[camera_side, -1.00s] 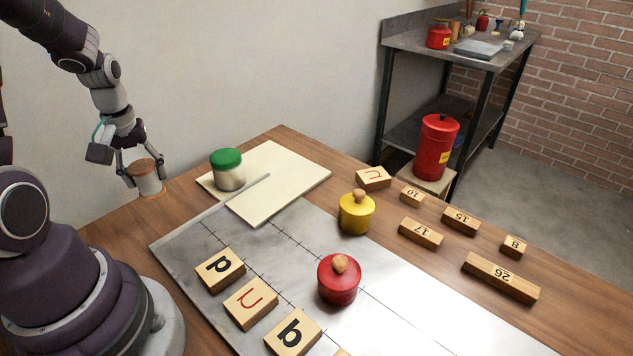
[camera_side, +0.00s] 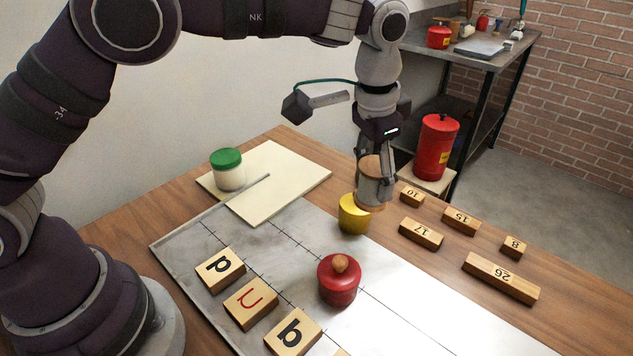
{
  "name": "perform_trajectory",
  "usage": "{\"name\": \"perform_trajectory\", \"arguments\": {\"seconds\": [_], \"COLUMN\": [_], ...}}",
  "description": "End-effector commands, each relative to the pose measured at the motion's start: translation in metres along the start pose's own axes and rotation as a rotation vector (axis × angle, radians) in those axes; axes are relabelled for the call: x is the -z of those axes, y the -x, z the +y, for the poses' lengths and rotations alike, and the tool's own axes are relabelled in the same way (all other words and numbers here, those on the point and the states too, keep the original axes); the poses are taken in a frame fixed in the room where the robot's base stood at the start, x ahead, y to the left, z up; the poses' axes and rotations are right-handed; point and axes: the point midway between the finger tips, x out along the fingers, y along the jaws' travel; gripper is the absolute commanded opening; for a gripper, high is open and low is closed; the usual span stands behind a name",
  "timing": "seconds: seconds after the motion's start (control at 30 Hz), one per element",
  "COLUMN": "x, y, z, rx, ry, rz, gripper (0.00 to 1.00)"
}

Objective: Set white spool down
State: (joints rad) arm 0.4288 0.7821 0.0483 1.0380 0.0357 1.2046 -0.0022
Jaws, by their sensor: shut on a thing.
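The white spool (camera_side: 371,187), with a wooden top and a wooden rim below, is upright between the fingers of my gripper (camera_side: 374,196). My gripper points down and is shut on it. In the picture the spool overlaps the upper part of the yellow pot (camera_side: 353,218) and hides its knob. The spool appears to be above the table, beyond the yellow pot; I cannot tell the exact gap beneath it or whether it touches anything.
A red knobbed pot (camera_side: 338,281) stands on the metal plate (camera_side: 400,318). A green-lidded jar (camera_side: 228,172) stands on the cream board (camera_side: 285,180). Numbered wooden blocks (camera_side: 421,233) lie right of the spool. Lettered blocks (camera_side: 251,303) lie in front. The cream board's right part is clear.

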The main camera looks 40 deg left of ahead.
Motion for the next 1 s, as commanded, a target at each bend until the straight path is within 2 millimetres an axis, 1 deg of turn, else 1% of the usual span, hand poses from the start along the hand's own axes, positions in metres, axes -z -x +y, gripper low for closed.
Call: {"name": "perform_trajectory", "arguments": {"seconds": [0.03, 0.07, 0.1, 0.2, 0.3, 0.33, 0.43, 0.6, 0.7, 1.0], "x": [0.009, 0.013, 0.015, 0.015, 0.01, 0.008, 0.005, 0.001, 0.0, 0.0], "y": [-0.013, -0.02, -0.028, -0.045, -0.056, -0.058, -0.067, -0.098, -0.109, -0.112], "z": [0.031, 0.048, 0.07, 0.115, 0.144, 0.15, 0.16, 0.162, 0.162, 0.162], "rx": [-0.012, -0.018, -0.027, -0.048, -0.062, -0.065, -0.07, -0.071, -0.071, -0.071], "ry": [-0.086, -0.131, -0.185, -0.295, -0.365, -0.379, -0.404, -0.406, -0.406, -0.404], "rz": [-0.002, -0.001, 0.001, 0.005, 0.006, 0.007, 0.006, 0.005, 0.007, 0.01], "gripper": [0.16, 0.16, 0.16, 0.16, 0.16, 0.16, 0.16, 0.16, 0.16, 0.16]}}
